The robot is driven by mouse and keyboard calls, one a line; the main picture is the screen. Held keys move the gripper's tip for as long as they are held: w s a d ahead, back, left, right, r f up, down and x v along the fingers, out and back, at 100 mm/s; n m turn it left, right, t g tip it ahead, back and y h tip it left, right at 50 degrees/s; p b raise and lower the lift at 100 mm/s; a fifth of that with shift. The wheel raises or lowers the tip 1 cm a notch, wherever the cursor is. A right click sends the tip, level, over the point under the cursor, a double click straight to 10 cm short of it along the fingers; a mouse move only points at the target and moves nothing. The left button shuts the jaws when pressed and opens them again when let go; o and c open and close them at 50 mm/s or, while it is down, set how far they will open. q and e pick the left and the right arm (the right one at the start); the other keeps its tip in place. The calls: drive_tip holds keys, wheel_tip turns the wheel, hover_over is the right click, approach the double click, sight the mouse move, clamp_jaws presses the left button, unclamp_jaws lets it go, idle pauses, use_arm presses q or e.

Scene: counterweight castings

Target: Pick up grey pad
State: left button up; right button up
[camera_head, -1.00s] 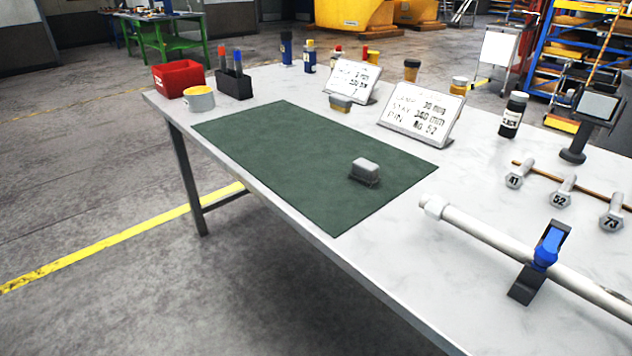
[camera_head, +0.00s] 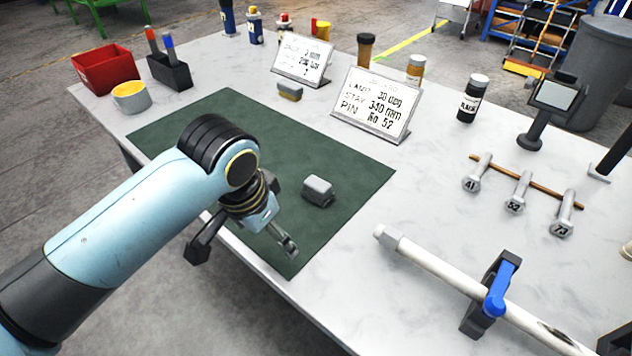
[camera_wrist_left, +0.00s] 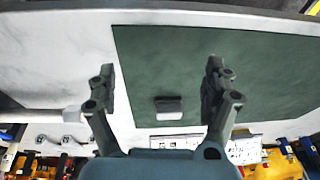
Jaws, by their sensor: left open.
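The grey pad (camera_head: 318,190) is a small rounded block lying on the dark green mat (camera_head: 185,130), towards the mat's right side. In the left wrist view the pad (camera_wrist_left: 168,107) shows between the two fingers, lower in the picture than the fingertips. My left gripper (camera_head: 243,246) is open and empty. In the head view it hangs over the mat's front edge, to the left of and nearer than the pad, apart from it. Its fingers also show spread in the left wrist view (camera_wrist_left: 160,74). My right gripper is not in view.
A grey-and-yellow block (camera_head: 289,92) sits at the mat's far edge, before a sign (camera_head: 302,61). A larger sign (camera_head: 375,104) stands behind the pad. A white pipe (camera_head: 440,268) in a blue-handled clamp (camera_head: 495,290) and numbered bolts (camera_head: 518,190) lie right. Mat around the pad is clear.

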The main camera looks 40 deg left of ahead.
use_arm(q)
drive_tip(key=g+p, duration=0.1)
approach(317, 183)
drive_tip(key=shift+w+a+f+n+h, duration=0.25)
drive_tip(key=shift+f+n+h, duration=0.05)
drive_tip(key=shift+f, duration=0.05)
drive_tip(key=shift+w+f, duration=0.15)
drive_tip(key=shift+f, duration=0.2)
drive_tip(key=f, duration=0.4)
drive_tip(key=shift+w+f, duration=0.2)
drive_tip(key=shift+w, duration=0.1)
wheel_tip(317, 183, down, 5)
drive_tip(key=shift+w+f, duration=0.15)
drive_tip(key=shift+w, duration=0.05)
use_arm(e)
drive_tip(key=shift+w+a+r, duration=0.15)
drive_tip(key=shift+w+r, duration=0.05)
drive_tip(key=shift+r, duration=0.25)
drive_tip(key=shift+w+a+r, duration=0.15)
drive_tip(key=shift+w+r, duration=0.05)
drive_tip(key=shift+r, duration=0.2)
use_arm(q)
drive_tip(key=shift+c, duration=0.2)
drive_tip(key=c, duration=1.2)
drive_tip(key=shift+c, duration=0.2)
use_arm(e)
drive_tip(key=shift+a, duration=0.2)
use_arm(q)
drive_tip(key=shift+r, duration=0.2)
